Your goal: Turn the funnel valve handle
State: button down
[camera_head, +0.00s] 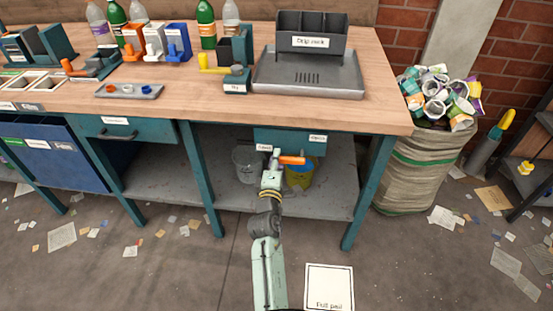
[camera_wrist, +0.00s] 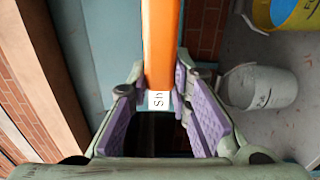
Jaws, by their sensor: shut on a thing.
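The orange valve handle (camera_head: 292,160) sticks out to the right below the teal funnel box (camera_head: 290,138) under the bench's right part. In the wrist view the handle (camera_wrist: 160,40) runs from the top edge down between my fingers. My gripper (camera_head: 275,163) is at the handle's left part. Its purple-padded fingers (camera_wrist: 164,88) are shut on the handle, one on each side. A small white label with partly hidden letters (camera_wrist: 158,99) shows at the handle's near end. The valve body behind the gripper is mostly hidden.
A yellow pail (camera_head: 300,177) stands beneath the handle on the lower shelf, with a grey pail (camera_head: 247,166) to its left. The bench leg (camera_head: 368,190) stands to the right. A white "Full pail" square (camera_head: 329,288) lies on the floor in front.

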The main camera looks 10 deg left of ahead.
jog(key=c, duration=1.4)
grip_release()
jog(key=shift+c, duration=0.2)
jog(key=s, duration=0.7)
jog(key=shift+s, duration=0.25)
